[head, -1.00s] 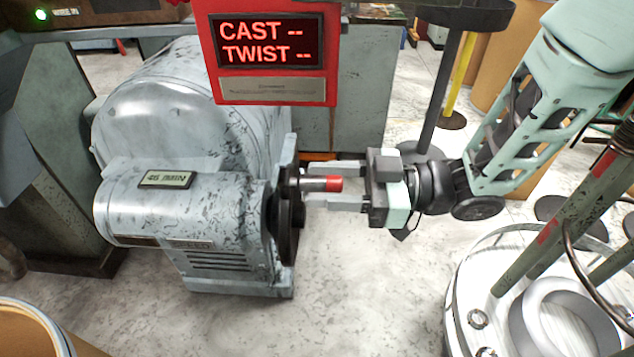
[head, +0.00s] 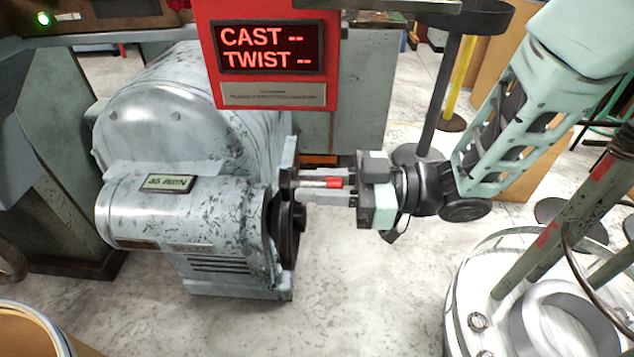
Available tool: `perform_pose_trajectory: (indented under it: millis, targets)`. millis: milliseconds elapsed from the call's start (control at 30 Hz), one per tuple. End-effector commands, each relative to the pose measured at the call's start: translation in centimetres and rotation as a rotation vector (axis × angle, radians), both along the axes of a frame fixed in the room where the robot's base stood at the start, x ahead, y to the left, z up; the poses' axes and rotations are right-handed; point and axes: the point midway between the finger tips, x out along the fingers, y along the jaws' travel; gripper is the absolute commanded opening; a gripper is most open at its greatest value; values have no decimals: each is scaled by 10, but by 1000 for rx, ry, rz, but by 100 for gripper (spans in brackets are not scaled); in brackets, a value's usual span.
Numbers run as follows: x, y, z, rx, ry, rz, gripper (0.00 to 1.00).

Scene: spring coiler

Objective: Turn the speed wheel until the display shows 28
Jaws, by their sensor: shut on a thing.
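The dark speed wheel (head: 289,238) is seen edge-on at the right end of the grey motor housing. Its crank handle, a pale rod with a red end (head: 333,183), points right toward my gripper. My gripper (head: 301,184) comes in from the right, its fingers shut on the handle near the wheel's upper part. The handle's red end lies between the fingers, close to the palm. The small pale display (head: 167,183) on top of the housing seems to read 46 with a M/MIN unit, but the text is small and hard to read.
A red sign (head: 270,90) above shows CAST and TWIST with dashes. A glass-sided round container (head: 468,290) with a metal ring and posts stands at the lower right. A brown drum (head: 75,345) is at the lower left. Floor between them is clear.

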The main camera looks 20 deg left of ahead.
Motion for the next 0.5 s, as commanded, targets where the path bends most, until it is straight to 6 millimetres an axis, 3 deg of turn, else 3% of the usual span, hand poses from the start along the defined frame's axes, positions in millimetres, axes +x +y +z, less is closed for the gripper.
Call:
perform_pose_trajectory:
  millis: [500]
  targets:
    - [41,8,7,-89,372,-4,0]
